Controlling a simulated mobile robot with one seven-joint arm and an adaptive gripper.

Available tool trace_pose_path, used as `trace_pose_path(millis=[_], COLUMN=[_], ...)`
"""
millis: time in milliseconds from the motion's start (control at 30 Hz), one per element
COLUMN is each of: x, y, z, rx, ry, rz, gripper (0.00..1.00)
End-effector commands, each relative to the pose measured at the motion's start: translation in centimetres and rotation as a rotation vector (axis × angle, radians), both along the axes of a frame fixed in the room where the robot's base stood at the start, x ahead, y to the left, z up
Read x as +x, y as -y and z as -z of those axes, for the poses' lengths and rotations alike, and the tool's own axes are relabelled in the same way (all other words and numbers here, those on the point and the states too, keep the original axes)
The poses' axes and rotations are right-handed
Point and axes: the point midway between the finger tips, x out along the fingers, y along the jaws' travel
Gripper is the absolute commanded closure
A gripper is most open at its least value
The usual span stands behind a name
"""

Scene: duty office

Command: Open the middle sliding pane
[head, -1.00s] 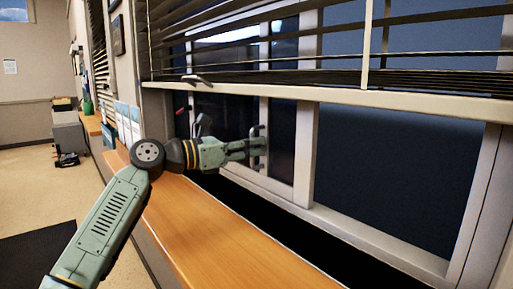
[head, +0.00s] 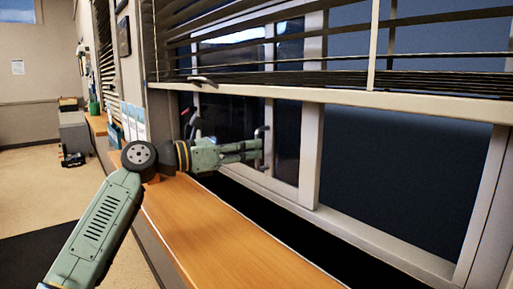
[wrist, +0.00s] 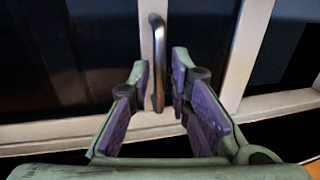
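A metal bar handle (wrist: 157,62) stands upright on a light window stile (wrist: 146,40), with dark glass on both sides. The handle (head: 266,146) also shows in the head view at the tip of my gripper (head: 257,149). In the wrist view, my gripper (wrist: 160,82) is open. Its purple-padded fingers stand on either side of the handle's lower end, with a visible gap on each side. I cannot tell exactly which pane the stile belongs to.
A wooden sill (head: 215,232) runs below the window. A thick white post (head: 310,150) stands right of the handle, beside a wide dark pane (head: 400,180). Blinds (head: 430,80) with a pale bottom rail hang above my gripper.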

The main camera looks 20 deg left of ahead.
Motion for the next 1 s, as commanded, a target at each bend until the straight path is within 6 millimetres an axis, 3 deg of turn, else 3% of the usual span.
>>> trace_pose_path(millis=[200,400,1000], x=[-3.3,-5.5,-6.4], y=[-3.7,-6.0,-6.9], z=[0.0,0.0,0.0], rx=[-0.003,-0.002,0.0], ry=[0.001,0.001,0.0], rz=[-0.004,-0.002,0.0], gripper=[0.82,0.82,0.82])
